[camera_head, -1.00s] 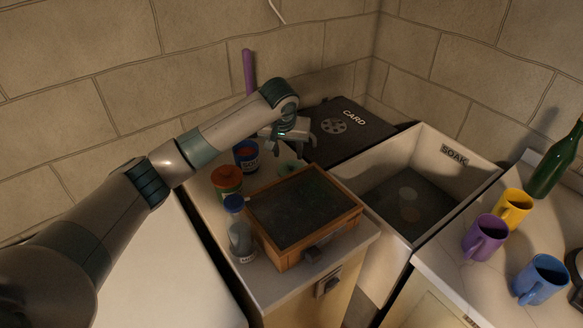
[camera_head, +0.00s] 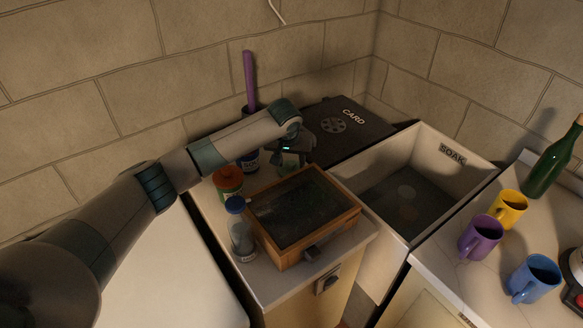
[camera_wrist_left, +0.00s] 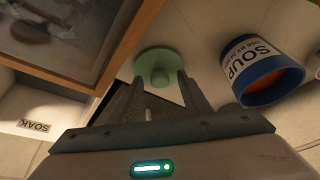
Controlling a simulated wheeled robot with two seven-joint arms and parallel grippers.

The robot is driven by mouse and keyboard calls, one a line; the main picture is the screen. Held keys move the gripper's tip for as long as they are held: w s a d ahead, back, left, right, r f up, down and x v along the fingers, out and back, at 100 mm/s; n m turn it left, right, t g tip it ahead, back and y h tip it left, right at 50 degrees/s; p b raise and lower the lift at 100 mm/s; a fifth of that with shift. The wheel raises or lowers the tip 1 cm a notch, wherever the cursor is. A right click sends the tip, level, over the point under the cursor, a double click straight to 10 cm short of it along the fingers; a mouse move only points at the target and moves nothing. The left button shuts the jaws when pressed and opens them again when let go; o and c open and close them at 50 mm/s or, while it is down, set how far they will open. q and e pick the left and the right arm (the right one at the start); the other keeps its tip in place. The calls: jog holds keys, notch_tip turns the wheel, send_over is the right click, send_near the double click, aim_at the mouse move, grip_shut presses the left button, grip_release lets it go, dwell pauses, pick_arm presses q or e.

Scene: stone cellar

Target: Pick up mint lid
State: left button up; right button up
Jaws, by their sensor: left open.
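The mint lid (camera_wrist_left: 158,62) is a pale green disc with a small knob in its middle. In the left wrist view it lies just beyond the fingertips of my left gripper (camera_wrist_left: 158,82), with the knob about between them. The fingers are apart and hold nothing. In the head view my left gripper (camera_head: 291,160) is low over the counter behind the wooden framed box, and it mostly hides the lid there. My right gripper is in neither view.
A wooden framed box (camera_head: 268,248) stands in front of the lid. A blue soup tin (camera_wrist_left: 268,86), an orange-lidded jar (camera_head: 228,181) and a blue-capped jar (camera_head: 242,240) stand near. A black CARD case (camera_head: 345,133) lies behind; the SOAK sink (camera_head: 470,170) is right.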

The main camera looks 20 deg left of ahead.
aim_at(291, 164)
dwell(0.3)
pick_arm(q)
grip_shut()
notch_tip(291, 164, up, 10)
jog(key=b, duration=0.3)
dwell(0.6)
jog(key=shift+r, duration=0.1)
